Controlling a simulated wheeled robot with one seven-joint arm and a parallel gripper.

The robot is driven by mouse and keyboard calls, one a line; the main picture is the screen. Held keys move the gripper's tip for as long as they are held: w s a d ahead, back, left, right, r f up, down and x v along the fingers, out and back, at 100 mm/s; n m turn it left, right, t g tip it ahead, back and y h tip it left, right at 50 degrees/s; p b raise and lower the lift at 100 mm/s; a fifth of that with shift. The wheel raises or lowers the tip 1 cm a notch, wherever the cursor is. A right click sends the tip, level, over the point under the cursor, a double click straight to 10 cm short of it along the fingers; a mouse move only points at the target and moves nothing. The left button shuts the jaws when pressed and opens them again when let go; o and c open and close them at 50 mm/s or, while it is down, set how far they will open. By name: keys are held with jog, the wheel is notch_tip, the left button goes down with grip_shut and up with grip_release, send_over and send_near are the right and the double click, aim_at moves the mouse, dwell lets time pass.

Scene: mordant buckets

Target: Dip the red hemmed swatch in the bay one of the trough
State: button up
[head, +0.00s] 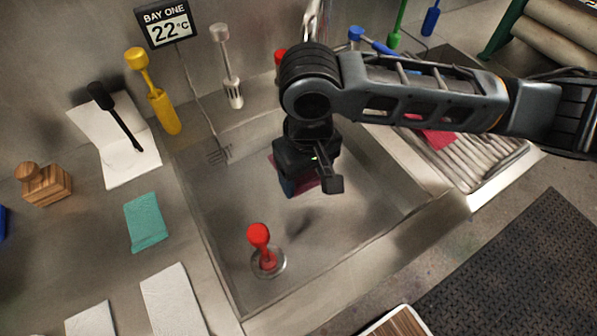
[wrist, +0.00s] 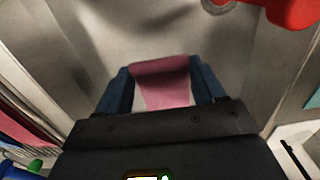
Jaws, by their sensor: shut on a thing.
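My gripper (head: 303,180) is over the basin of the trough (head: 225,270), under the sign reading "BAY ONE 22°C" (head: 166,24). It is shut on a red swatch (head: 305,184), mostly hidden by the gripper in the head view. In the wrist view the swatch (wrist: 163,82) looks pinkish red and spans between the two dark blue fingers (wrist: 160,88). Its hem cannot be made out. A soft shadow lies on the basin floor below the gripper. I cannot tell whether there is liquid in the basin or whether the swatch touches anything.
A red-knobbed plug (head: 260,240) stands in the basin near its front left. A ribbed drainboard (head: 490,165) with another red cloth (head: 437,138) is at right. Left of the basin lie a teal swatch (head: 145,222), white sheets (head: 172,298) and a wooden block (head: 45,184).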

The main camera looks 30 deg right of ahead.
jog(key=shift+r, duration=2.3)
